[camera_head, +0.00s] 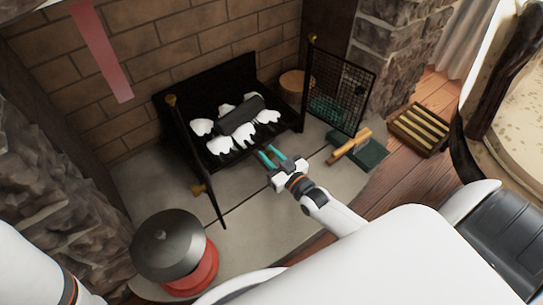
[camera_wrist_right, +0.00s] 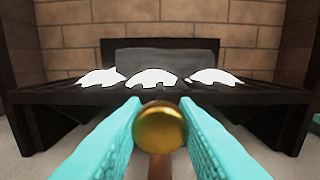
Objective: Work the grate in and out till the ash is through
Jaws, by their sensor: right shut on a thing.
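The dark grate (camera_head: 217,157) stands in the brick fireplace, with white ash lumps (camera_head: 246,140) and a dark block (camera_head: 236,115) on top. It also shows in the right wrist view (camera_wrist_right: 60,97), with white lumps (camera_wrist_right: 139,79) along it. My right gripper (camera_head: 268,155) is at the grate's front. In the right wrist view my right gripper (camera_wrist_right: 160,112) has its teal fingers shut on a round brass knob (camera_wrist_right: 160,128). A brown rod runs below the knob; its join to the grate is hidden. My left arm shows at lower left, but its gripper is out of view.
Open screen panels flank the grate: a mesh one (camera_head: 342,90) at right, one nearly edge-on (camera_head: 200,165) at left. A grey-lidded red pot (camera_head: 196,272) stands front left. A green box (camera_head: 362,157) and slatted wooden tray (camera_head: 419,130) are at right.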

